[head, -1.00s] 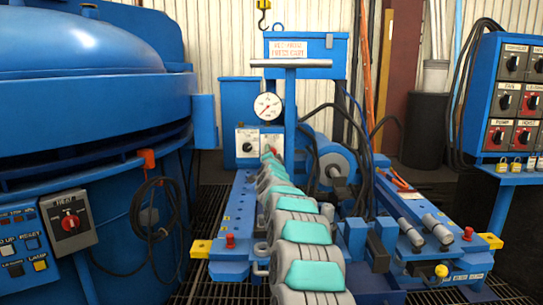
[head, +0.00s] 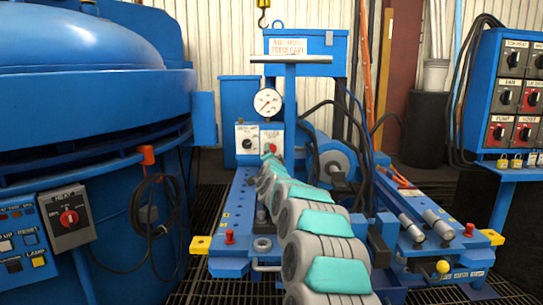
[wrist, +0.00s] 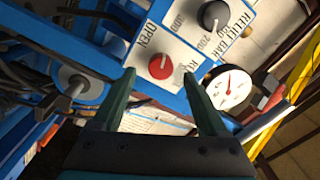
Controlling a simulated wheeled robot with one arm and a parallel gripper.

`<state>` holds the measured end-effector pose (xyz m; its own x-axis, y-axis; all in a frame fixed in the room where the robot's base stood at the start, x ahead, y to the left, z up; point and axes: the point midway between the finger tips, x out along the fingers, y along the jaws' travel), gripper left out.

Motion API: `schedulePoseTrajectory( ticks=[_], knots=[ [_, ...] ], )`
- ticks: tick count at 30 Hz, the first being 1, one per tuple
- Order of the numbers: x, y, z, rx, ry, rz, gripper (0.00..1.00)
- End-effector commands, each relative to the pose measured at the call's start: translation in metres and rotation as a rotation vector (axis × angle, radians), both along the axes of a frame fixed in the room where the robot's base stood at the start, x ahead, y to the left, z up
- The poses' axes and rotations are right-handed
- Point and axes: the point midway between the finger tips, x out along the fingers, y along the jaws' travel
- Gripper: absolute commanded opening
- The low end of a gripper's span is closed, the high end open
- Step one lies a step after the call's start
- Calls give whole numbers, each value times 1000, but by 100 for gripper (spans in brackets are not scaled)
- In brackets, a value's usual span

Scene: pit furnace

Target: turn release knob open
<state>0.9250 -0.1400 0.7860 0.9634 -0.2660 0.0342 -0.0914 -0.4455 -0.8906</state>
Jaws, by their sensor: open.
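The red release knob (wrist: 160,67) sits on a white plate in the wrist view, beside the word OPEN and a partly hidden second label. It lies between my open fingers in the picture; I see no contact, and the remaining gap is unclear. My gripper (wrist: 159,76) is open and empty. In the head view the red knob (head: 271,147) is on the panel below the gauge, and my gripper (head: 268,157) is small in front of it, its fingers hard to make out.
A black relief knob (wrist: 213,14) and a round pressure gauge (wrist: 230,87) are close beside the red knob. A blue furnace vessel (head: 80,90) stands left and a switch cabinet (head: 512,95) right. Hoses and a motor lie right of the knob panel.

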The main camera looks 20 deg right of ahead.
Motion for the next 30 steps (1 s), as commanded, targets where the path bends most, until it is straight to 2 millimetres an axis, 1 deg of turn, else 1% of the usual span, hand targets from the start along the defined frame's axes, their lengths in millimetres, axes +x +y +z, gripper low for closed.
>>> schedulePoseTrajectory(
  ticks=[3, 6, 9, 15, 24, 26, 29, 30],
  knots=[
    [-13, 4, 2, 2, -2, 2, 76],
    [-21, 7, -1, 2, 2, 3, 76],
    [-27, 8, 0, 0, 0, 1, 76],
    [-32, 9, 1, -1, -3, 1, 76],
    [-32, 11, 0, -2, 2, 5, 76],
    [-34, 16, 0, -5, 17, 20, 76],
    [-44, 38, -3, -24, 76, 79, 76],
    [-51, 51, -4, -38, 111, 115, 76]
  ],
)
